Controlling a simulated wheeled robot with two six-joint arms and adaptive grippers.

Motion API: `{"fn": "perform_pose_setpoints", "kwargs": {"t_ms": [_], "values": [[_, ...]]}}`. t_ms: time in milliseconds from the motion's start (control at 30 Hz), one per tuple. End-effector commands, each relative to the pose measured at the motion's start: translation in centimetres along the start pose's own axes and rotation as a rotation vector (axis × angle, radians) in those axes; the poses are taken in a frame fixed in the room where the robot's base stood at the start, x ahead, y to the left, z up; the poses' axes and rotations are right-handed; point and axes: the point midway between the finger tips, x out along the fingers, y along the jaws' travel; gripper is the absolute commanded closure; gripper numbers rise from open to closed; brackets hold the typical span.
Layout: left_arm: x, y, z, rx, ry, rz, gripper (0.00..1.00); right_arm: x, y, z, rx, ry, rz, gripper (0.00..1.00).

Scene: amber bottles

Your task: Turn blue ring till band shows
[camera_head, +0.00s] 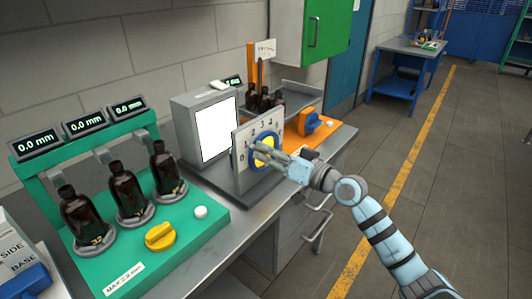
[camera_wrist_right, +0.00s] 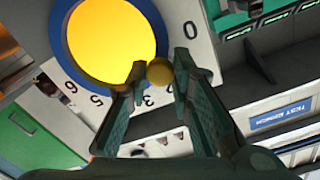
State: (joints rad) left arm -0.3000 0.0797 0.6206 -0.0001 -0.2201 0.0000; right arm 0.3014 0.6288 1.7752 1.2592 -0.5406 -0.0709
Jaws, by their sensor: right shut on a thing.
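The blue ring (camera_head: 253,158) surrounds a yellow disc on an upright white numbered plate (camera_head: 240,143). In the right wrist view the blue ring (camera_wrist_right: 66,50) curves around the large yellow disc (camera_wrist_right: 110,38), with printed numbers beside it. My right gripper (camera_head: 262,152) reaches the dial from the right. In the wrist view its fingertips (camera_wrist_right: 159,72) are closed around a small yellow ball-shaped knob (camera_wrist_right: 160,71) near the disc's edge. The fingers hide part of the dial in the head view. I cannot make out a band. My left gripper is out of view.
A box with a blank white screen (camera_head: 214,130) stands left of the dial. A green stand (camera_head: 190,235) holds three amber bottles, with a yellow knob (camera_head: 160,236) in front. An orange unit with a blue knob (camera_head: 313,122) lies behind the dial. The floor to the right is open.

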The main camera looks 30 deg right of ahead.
Motion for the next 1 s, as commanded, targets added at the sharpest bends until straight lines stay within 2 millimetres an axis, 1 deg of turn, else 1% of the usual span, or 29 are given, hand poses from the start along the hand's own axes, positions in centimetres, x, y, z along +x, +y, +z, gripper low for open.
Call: {"fn": "perform_pose_setpoints", "kwargs": {"t_ms": [133,167,200,267,533,600,667,800,900,1000], "values": [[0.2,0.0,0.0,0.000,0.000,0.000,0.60,0.0,0.1,0.1,-0.003,0.002,0.000,1.00],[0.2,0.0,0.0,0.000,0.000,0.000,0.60,0.0,0.1,0.1,-0.003,0.002,0.000,0.75],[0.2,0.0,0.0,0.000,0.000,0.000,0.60,0.0,0.1,0.1,-0.003,0.002,0.000,0.68],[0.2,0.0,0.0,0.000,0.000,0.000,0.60,0.0,0.1,0.1,-0.004,0.002,0.000,0.60],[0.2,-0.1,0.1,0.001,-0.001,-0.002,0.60,0.0,0.1,0.1,-0.005,0.001,0.000,0.60],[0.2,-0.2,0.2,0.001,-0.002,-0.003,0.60,-0.4,0.1,0.1,-0.006,0.002,0.001,0.60],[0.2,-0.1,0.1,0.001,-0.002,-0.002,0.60,-1.3,0.2,0.2,-0.007,-0.001,0.003,0.60],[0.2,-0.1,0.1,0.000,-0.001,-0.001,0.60,-4.5,0.2,0.3,-0.010,-0.006,0.005,0.60],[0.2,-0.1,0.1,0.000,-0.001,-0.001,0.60,-6.3,0.2,0.3,-0.011,-0.005,0.003,0.60],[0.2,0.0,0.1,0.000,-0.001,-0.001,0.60,-7.2,0.1,0.2,-0.006,-0.002,0.001,0.60]]}}
